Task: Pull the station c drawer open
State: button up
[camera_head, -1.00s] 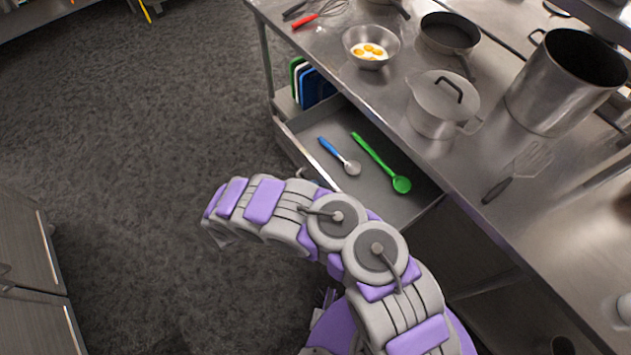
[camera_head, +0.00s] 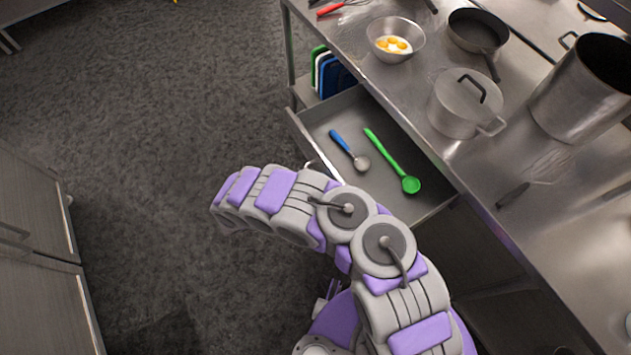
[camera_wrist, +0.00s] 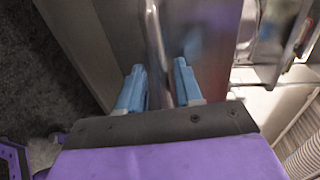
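The drawer (camera_head: 379,188) under the steel counter is pulled out well past the counter edge. It holds a blue-handled spoon (camera_head: 349,151) and a green spoon (camera_head: 393,162). Its front panel (camera_head: 299,136) faces the aisle on the left, and one end of its handle (camera_head: 312,164) shows beside my arm. In the wrist view, the handle bar (camera_wrist: 155,40) runs between the two blue fingers of my gripper (camera_wrist: 159,83). The fingers are apart, with a visible gap on each side of the bar. In the head view, my arm hides the gripper.
The counter (camera_head: 470,165) carries a bowl of eggs (camera_head: 396,42), a frying pan (camera_head: 477,31), a lidded pot (camera_head: 464,104) and a tall stockpot (camera_head: 575,95). Cutting boards (camera_head: 333,75) stand beyond the drawer. Cabinets (camera_head: 40,250) stand at left; the dark floor (camera_head: 150,130) between is clear.

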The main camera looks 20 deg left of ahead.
jog(key=shift+a+r, duration=0.1)
jog(key=p+v, duration=0.1)
jog(key=v, duration=1.6)
jog(key=shift+p, duration=0.4)
jog(key=shift+s, duration=0.1)
